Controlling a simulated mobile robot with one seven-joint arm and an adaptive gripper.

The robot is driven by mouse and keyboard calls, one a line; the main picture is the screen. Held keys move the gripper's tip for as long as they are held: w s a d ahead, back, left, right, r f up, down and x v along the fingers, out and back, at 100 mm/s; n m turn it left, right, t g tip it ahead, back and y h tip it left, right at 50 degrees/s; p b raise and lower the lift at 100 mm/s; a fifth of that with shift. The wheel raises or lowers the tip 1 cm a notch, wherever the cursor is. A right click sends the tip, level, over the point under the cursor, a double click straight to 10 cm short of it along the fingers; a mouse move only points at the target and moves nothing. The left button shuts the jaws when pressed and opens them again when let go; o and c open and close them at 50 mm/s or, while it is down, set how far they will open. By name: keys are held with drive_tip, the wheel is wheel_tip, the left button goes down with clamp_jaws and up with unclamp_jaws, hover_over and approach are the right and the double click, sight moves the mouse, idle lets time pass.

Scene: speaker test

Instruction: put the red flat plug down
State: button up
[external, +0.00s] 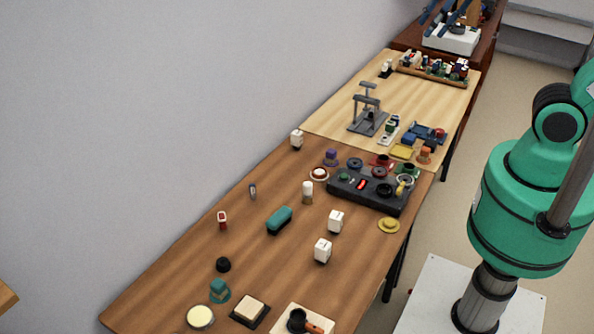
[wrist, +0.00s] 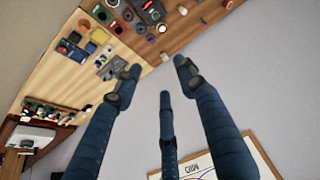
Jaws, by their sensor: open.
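My gripper (wrist: 159,78) shows in the wrist view with its dark blue fingers spread apart. Nothing is between the fingertips.
A dark control box (external: 368,190) stands on the brown table, with several white blocks, a teal block (external: 279,219) and round pieces around it. A lighter table (external: 335,110) behind holds a grey stand (external: 367,112). Bare wood lies around the red piece.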

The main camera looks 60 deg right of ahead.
drive_tip(key=s+d+f, duration=0.2)
drive_tip(key=s, duration=0.4)
drive_tip(key=shift+s+m+t, duration=0.25)
drive_tip(key=shift+m+t, duration=0.05)
drive_tip(key=shift+m, duration=0.1)
drive_tip(key=shift+f, duration=0.1)
wheel_tip(320, 180, down, 6)
drive_tip(key=b, duration=0.5)
drive_tip(key=shift+b, duration=0.4)
